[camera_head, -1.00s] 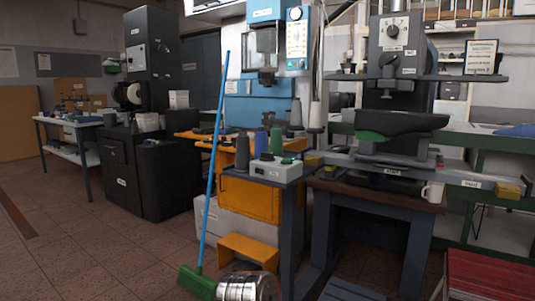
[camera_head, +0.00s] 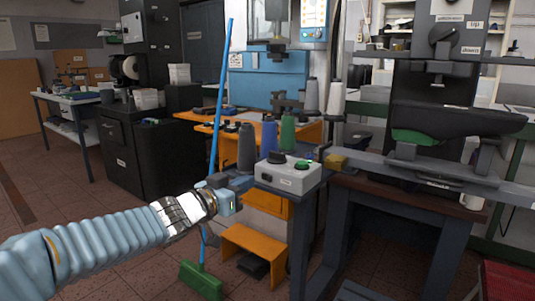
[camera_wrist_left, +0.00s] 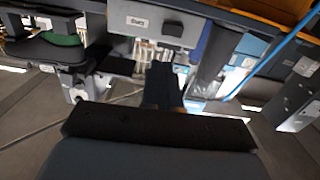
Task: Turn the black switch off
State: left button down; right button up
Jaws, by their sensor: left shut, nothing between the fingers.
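A light grey control box (camera_head: 290,182) sits on the front corner of a dark bench. It has a black switch (camera_head: 277,157) on the left of its top and a green button (camera_head: 303,163) on the right. My left gripper (camera_head: 243,185) is shut and empty, left of the box and a little below its top, apart from the switch. In the left wrist view my left gripper (camera_wrist_left: 164,88) points toward the box (camera_wrist_left: 135,22), which shows near the top edge with a dark knob (camera_wrist_left: 172,28). My right gripper is not in view.
A blue broom pole (camera_head: 222,90) stands just behind my left gripper. A dark grey thread cone (camera_head: 246,148), a blue cone (camera_head: 269,134) and a green cone (camera_head: 287,130) stand behind the box. A large dark machine (camera_head: 440,110) is on the right.

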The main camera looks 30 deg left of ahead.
pick_arm(q)
jog(key=r, duration=0.2)
send_near(280, 156)
jog(key=w, duration=0.4)
jog(key=w+b, duration=0.1)
jog(key=w, duration=0.2)
jog(key=shift+d+f, duration=0.15)
jog(key=shift+d, duration=0.2)
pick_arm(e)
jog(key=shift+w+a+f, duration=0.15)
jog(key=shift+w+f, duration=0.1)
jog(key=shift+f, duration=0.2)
pick_arm(q)
jog(key=shift+y, duration=0.3)
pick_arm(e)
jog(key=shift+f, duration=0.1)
